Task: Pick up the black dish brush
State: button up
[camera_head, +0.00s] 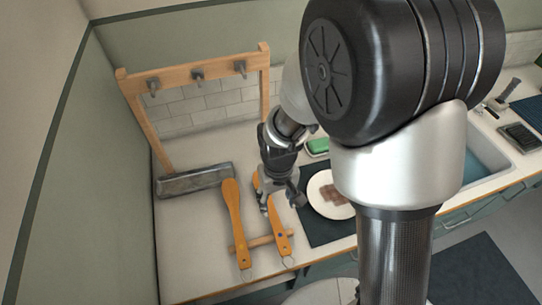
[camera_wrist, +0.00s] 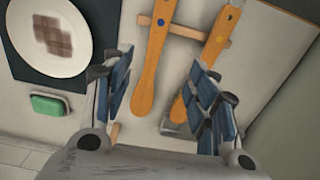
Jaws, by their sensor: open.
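No plainly black brush shows in either view. Two long orange-handled tools lie side by side on the counter. The right one (camera_head: 283,244) has a blue dot and a wire loop at its near end; it also shows in the wrist view (camera_wrist: 148,85). The left one (camera_head: 235,215) has its wide end by a grey block and shows at the right of the wrist view (camera_wrist: 217,42). I cannot tell bristles on either. My gripper (camera_head: 279,204) is open above the right tool. In the wrist view my gripper (camera_wrist: 162,88) has that handle between its fingers, with nothing gripped.
A grey oblong block (camera_head: 190,181) lies at the left beneath a wooden rack (camera_head: 137,84) with hooks. A wooden bar (camera_head: 262,241) supports the handles. A white plate (camera_head: 318,193) on a dark mat and a green sponge (camera_head: 318,146) lie to the right.

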jog(key=b, duration=0.4)
send_over(277, 226)
jog(key=f, duration=1.2)
jog(key=shift+s+a, duration=0.1)
jog(key=shift+s, duration=0.25)
jog(key=shift+w+f+b, duration=0.2)
jog(key=shift+f+b, duration=0.2)
jog(key=shift+f, duration=1)
jog(key=shift+w+f+b, duration=0.15)
jog(key=shift+f+b, duration=0.25)
jog(key=shift+f, duration=1)
jog(key=shift+c, duration=0.3)
jog(key=c, duration=1.2)
